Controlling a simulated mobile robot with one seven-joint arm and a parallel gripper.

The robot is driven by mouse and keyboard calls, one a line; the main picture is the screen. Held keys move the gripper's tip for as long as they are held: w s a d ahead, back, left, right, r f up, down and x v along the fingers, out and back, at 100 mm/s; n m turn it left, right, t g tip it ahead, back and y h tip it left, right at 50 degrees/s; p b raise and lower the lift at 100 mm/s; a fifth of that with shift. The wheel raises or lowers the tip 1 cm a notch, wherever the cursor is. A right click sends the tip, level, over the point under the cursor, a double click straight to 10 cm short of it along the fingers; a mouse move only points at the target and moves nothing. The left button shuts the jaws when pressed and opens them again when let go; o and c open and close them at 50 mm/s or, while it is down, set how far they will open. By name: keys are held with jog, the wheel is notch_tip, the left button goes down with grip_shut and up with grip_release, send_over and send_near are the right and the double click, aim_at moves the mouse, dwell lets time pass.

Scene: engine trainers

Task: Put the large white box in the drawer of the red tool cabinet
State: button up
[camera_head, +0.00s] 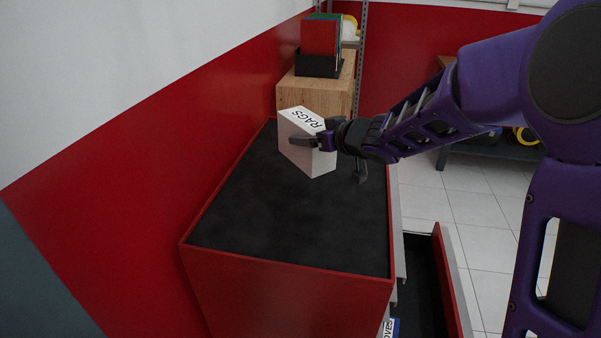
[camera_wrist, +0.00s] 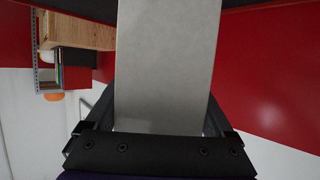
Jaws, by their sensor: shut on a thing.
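The large white box (camera_head: 306,148), lettered RAGS, is at the far end of the black top of the red tool cabinet (camera_head: 290,285). My gripper (camera_head: 325,142) is shut on it, with a finger along its near side. In the wrist view the box (camera_wrist: 165,65) fills the middle between the fingers of my gripper (camera_wrist: 160,125). I cannot tell whether the box touches the top or is just above it. The cabinet's drawer (camera_head: 452,280) stands open on the right side, below the top; only part of its inside shows.
A wooden cabinet (camera_head: 318,97) with a black file holder (camera_head: 318,65) stands behind the box. A red and white wall borders the cabinet on the left. A blue-labelled item (camera_head: 391,328) shows at the bottom by the drawer. Tiled floor (camera_head: 480,215) is clear to the right.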

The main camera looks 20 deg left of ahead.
jog(key=shift+a, duration=0.3)
notch_tip(320, 180, down, 10)
jog(key=b, duration=0.3)
jog(key=shift+b, duration=0.35)
jog(key=shift+f, duration=0.15)
jog(key=o, duration=1.4)
jog(key=shift+o, duration=0.2)
